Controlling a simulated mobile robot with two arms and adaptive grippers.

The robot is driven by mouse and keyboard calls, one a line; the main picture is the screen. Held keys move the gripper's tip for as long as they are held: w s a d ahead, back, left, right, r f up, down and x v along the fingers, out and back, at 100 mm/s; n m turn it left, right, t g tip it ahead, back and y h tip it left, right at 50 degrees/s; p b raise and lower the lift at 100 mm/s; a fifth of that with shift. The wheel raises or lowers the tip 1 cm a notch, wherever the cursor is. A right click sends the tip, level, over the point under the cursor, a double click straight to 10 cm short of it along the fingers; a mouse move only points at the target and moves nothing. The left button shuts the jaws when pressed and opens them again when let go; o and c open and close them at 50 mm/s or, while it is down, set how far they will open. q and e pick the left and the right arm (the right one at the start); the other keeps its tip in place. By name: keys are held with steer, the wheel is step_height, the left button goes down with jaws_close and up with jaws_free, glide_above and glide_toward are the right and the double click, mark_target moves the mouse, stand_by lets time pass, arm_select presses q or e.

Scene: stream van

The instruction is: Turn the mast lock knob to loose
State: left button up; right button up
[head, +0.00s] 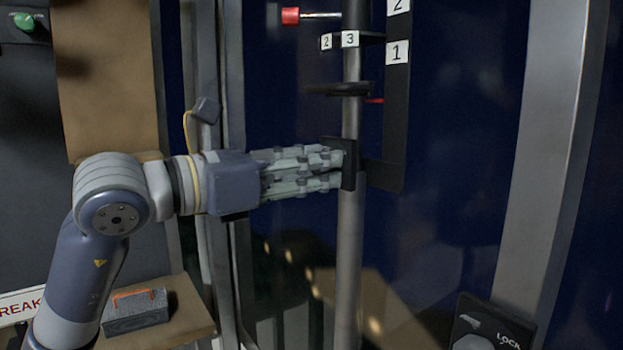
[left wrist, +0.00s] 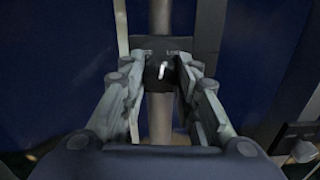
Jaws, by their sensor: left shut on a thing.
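The mast lock knob (left wrist: 158,72) is a dark round knob with a white pointer mark, on a black bracket (left wrist: 178,44) across the grey mast. The pointer stands nearly upright, leaning slightly right. Small labels left and right above the knob are too blurred to read surely. My left gripper (left wrist: 162,74) is shut on the knob, one finger on each side. In the head view my left gripper (head: 335,168) reaches level from the left to the bracket (head: 349,163) on the mast (head: 350,240), and its fingers hide the knob. My right gripper is not in view.
A red-tipped lever (head: 290,16) and numbered plates (head: 397,52) sit above the gripper. A panel marked LOCK (head: 490,325) is at lower right. A grey box with an orange handle (head: 135,312) rests on a ledge at lower left.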

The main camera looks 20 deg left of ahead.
arm_select(q)
steer(key=n+b, duration=0.3)
steer(key=n, duration=0.7)
steer(key=shift+n, duration=0.6)
steer(key=o, duration=1.1)
steer(key=shift+c, duration=0.2)
steer(key=shift+s, duration=0.1)
steer(key=v, duration=1.1)
steer(key=shift+s+a, duration=0.3)
